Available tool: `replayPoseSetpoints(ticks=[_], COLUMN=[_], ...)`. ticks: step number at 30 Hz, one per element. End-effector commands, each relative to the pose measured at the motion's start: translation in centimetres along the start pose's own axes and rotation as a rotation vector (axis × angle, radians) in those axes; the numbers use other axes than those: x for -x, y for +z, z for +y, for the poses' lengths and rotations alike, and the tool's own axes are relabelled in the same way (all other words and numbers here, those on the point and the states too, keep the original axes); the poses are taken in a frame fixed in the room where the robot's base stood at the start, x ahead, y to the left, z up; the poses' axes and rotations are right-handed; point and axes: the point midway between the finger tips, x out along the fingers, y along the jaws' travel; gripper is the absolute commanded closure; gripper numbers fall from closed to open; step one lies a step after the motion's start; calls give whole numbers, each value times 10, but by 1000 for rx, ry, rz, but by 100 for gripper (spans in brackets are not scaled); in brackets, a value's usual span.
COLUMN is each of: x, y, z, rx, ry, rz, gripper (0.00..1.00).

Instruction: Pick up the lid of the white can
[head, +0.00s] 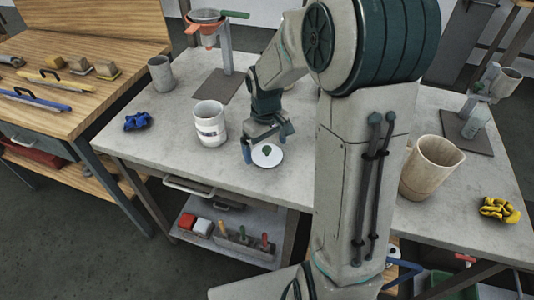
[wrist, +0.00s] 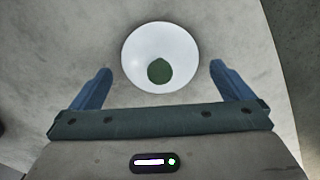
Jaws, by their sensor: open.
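The lid (head: 267,156) is a round white disc with a dark green knob, lying flat on the grey table near its front edge. It also shows in the wrist view (wrist: 160,50), with its knob (wrist: 160,71) toward my gripper. The white can (head: 209,124) stands upright to the left of the lid, with its top open and a label on its side. My gripper (head: 268,148) is above the lid. In the wrist view its two blue fingers (wrist: 160,80) are apart, one on either side of the lid's near part, with nothing between them held.
The grey table (head: 190,168) also bears a blue crumpled cloth (head: 137,121), a grey cup (head: 161,74), a stand with an orange funnel (head: 208,32), a beige pitcher (head: 430,167) and a yellow cloth (head: 499,210). The table around the lid is clear.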

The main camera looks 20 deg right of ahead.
Motion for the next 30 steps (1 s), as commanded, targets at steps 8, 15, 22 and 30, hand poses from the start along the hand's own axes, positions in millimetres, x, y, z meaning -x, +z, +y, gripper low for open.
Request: replayPoseSetpoints(ticks=[8,15,22,30], x=[-11,-10,-10,2], y=[0,0,0,-1], z=[0,0,0,0], rx=[-1,-1,0,0], ry=[0,0,0,2], rz=[1,1,1,4], gripper=[0,44,44,44])
